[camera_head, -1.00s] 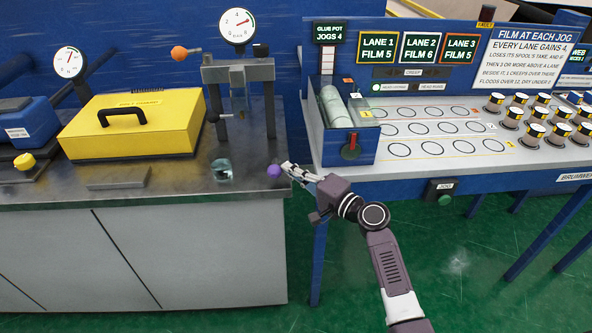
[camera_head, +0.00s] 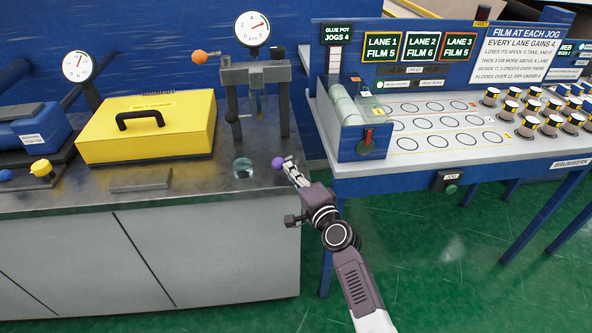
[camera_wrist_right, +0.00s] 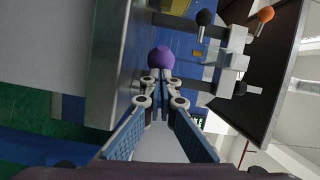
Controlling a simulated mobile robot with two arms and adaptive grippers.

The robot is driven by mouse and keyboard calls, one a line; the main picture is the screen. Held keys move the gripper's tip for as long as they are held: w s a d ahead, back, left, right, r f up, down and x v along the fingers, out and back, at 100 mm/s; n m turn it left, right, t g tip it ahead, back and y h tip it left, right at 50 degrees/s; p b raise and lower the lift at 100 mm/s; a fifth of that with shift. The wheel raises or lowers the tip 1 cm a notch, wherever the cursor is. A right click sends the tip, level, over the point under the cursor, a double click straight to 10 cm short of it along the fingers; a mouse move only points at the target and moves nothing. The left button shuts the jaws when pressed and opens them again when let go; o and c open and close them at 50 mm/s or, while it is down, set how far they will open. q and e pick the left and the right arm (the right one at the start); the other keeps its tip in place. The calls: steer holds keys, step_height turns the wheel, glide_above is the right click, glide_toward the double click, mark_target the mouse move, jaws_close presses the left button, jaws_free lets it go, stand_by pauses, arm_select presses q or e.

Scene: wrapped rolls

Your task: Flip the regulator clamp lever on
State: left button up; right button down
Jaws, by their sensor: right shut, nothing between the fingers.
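The regulator stand (camera_head: 257,75) at the bench's back right has dark posts, a grey cross-block and a round gauge (camera_head: 252,29) on top. An orange knob (camera_head: 199,57) sticks out to its left and a black knob (camera_head: 276,53) sits at its upper right. Which part is the clamp lever is unclear. My right gripper (camera_head: 287,166) is shut near the bench's front right corner. A purple ball (camera_head: 277,163) is right at its fingertips; in the right wrist view the ball (camera_wrist_right: 161,58) is just beyond the tips. Contact is unclear. My left gripper is out of view.
A yellow case (camera_head: 150,140) and a small glass-like piece (camera_head: 243,168) are on the dark bench top (camera_head: 215,195). A blue-framed machine table (camera_head: 440,165) with a roller and several spools stands right, beyond a narrow gap. Green floor is open in front.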

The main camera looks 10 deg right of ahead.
steer(key=shift+w+a, duration=0.4)
steer(key=shift+a, duration=0.45)
steer(key=shift+w+a, duration=0.2)
steer(key=shift+a, duration=0.05)
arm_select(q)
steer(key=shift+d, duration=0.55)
arm_select(e)
steer(key=shift+r, duration=0.1)
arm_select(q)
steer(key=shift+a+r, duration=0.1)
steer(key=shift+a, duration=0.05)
arm_select(e)
steer(key=shift+a+r, duration=0.1)
steer(key=shift+r, duration=0.05)
